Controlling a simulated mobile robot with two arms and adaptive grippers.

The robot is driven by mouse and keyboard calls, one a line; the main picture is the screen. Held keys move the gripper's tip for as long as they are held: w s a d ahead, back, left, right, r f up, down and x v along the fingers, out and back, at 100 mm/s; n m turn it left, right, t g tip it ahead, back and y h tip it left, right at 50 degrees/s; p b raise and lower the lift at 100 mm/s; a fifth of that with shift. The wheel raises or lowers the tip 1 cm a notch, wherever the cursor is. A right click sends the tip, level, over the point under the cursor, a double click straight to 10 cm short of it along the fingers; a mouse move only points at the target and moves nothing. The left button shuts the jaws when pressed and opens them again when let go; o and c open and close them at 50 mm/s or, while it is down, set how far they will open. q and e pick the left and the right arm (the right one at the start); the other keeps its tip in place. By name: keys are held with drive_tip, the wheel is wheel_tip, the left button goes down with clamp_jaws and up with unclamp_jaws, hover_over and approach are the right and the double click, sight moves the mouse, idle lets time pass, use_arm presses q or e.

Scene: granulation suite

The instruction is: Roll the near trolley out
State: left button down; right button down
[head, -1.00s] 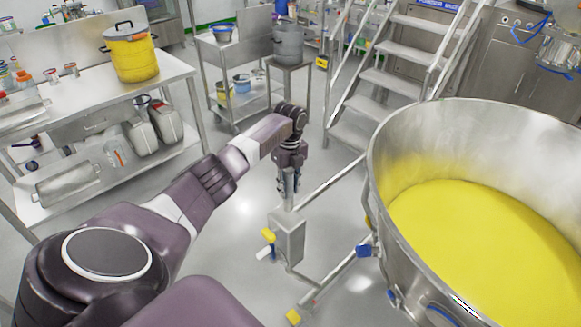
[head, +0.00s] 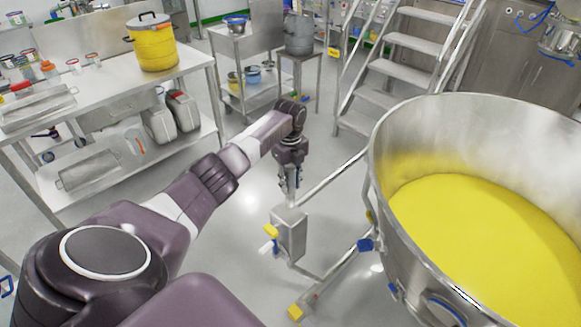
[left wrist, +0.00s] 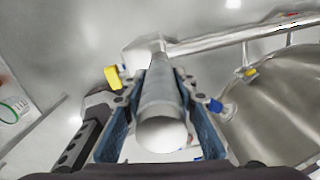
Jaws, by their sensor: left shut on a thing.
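The near trolley is a metal frame (head: 333,178) with a grey box and post (head: 291,232) at its left end. It carries a big steel bowl (head: 400,240) of yellow powder on the right of the head view. My left gripper (head: 290,190) is shut on the upright metal post above the box. In the left wrist view the round post (left wrist: 160,100) lies between the two blue-padded fingers, its end towards the camera. The bowl (left wrist: 270,110) shows at the right there. My right gripper is not in view.
A steel table (head: 95,110) with a yellow pot (head: 153,45) and jars stands at left. A small shelf trolley (head: 238,45) and a stand with a grey pot (head: 299,35) are behind. Metal steps (head: 400,70) rise behind the bowl. Grey floor between table and trolley is clear.

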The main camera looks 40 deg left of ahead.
use_arm(q)
drive_tip(key=shift+s+a+f, duration=0.15)
drive_tip(key=shift+s+a, duration=0.15)
drive_tip(key=shift+s, duration=0.2)
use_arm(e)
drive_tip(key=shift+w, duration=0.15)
use_arm(q)
drive_tip(key=c, duration=1.8)
unclamp_jaws()
drive_tip(key=shift+c, duration=0.2)
drive_tip(key=shift+o, duration=1.2)
drive_tip(key=shift+s, duration=0.15)
drive_tip(key=shift+o, duration=0.3)
drive_tip(key=shift+s, duration=0.1)
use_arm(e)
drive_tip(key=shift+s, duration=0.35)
use_arm(q)
drive_tip(key=shift+w+r, duration=0.2)
wheel_tip(320, 180, up, 12)
drive_tip(key=shift+d+f, duration=0.1)
